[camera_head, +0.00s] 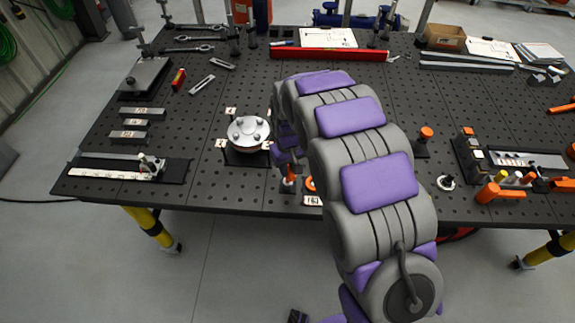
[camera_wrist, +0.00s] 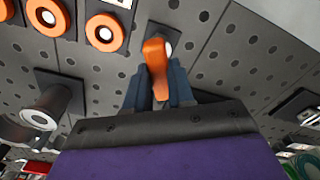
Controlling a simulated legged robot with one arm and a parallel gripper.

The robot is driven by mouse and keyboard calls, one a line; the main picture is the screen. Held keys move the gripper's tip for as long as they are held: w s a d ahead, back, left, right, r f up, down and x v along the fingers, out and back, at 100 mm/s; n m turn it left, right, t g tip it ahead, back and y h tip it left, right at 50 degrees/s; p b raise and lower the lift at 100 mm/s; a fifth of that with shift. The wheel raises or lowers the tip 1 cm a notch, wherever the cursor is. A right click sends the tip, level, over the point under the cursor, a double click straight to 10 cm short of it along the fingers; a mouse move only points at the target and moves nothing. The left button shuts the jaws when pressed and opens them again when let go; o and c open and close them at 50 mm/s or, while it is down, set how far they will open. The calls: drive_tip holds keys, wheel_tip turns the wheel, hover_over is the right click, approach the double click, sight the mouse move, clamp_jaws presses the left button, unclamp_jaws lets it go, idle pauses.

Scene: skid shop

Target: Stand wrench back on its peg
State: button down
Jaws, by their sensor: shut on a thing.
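My gripper (camera_wrist: 158,95) is shut on an orange piece (camera_wrist: 157,66), which I take to be the wrench. It stands up between the two blue-grey fingers in the wrist view, and its lower part is hidden. In the head view, a small orange part (camera_head: 291,174) shows under my gripper, just right of the round flange; my arm hides much of this spot. A pale round spot (camera_wrist: 166,49) shows right behind the orange piece in the wrist view. I cannot tell whether this is the peg, or whether the piece touches it.
A silver bolted flange (camera_head: 249,132) stands close on the left. Orange rings (camera_wrist: 105,30) lie beside the gripper. A black post with an orange top (camera_head: 426,134) stands to the right. A red level (camera_head: 330,55) lies at the back. The perforated table (camera_head: 200,115) has bare areas around the flange.

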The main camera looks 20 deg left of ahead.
drive_tip(key=c, duration=0.7)
unclamp_jaws()
drive_tip(key=shift+o, duration=0.2)
drive_tip(key=shift+r, duration=0.2)
drive_tip(key=shift+r+p, duration=1.05)
drive_tip(key=shift+r, duration=2.3)
